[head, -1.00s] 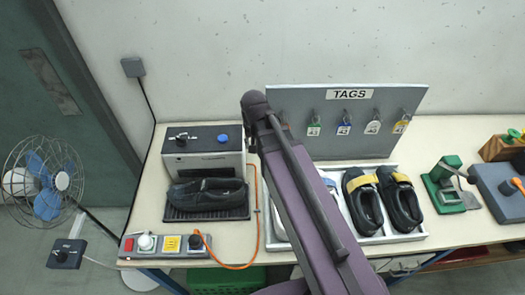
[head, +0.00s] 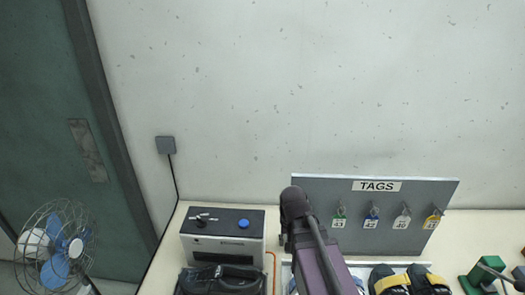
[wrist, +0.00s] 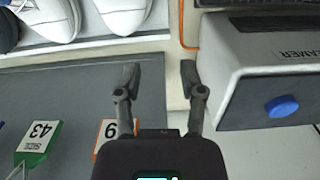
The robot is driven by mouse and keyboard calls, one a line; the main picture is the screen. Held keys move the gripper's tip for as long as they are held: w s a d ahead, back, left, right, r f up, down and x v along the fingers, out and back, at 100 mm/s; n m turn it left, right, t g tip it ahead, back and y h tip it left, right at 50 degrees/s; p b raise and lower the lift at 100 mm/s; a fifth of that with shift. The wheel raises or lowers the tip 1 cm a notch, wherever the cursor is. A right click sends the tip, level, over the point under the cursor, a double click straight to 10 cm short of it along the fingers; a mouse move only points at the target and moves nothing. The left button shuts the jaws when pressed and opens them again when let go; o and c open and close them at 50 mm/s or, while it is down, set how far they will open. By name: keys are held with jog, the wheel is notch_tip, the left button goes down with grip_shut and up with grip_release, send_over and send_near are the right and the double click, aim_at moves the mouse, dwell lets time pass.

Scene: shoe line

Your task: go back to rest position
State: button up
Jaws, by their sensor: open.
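My gripper (wrist: 160,76) shows in the wrist view with its two dark fingers spread apart and nothing between them. It is over the gap between the grey tag board (wrist: 70,95) on the left and the grey machine (wrist: 240,75) with a blue button on the right. In the head view my purple arm rises from the bottom centre and overlaps the left part of the tag board (head: 330,190); the gripper fingers cannot be made out there.
A dark shoe (head: 220,281) sits at the machine (head: 225,222). Dark shoes with yellow bands (head: 410,281) are at the lower right. Tags hang on the board. White shoes (wrist: 122,14) lie in a tray beyond the fingers. A fan (head: 55,245) stands at left.

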jog(key=s+d+f+n+b, duration=0.1)
jog(key=d, duration=0.1)
jog(key=s+d+f+n+b, duration=0.1)
jog(key=s+d, duration=0.1)
jog(key=shift+s+f, duration=0.2)
jog(key=shift+f, duration=0.15)
jog(key=shift+a, duration=0.1)
dwell(0.3)
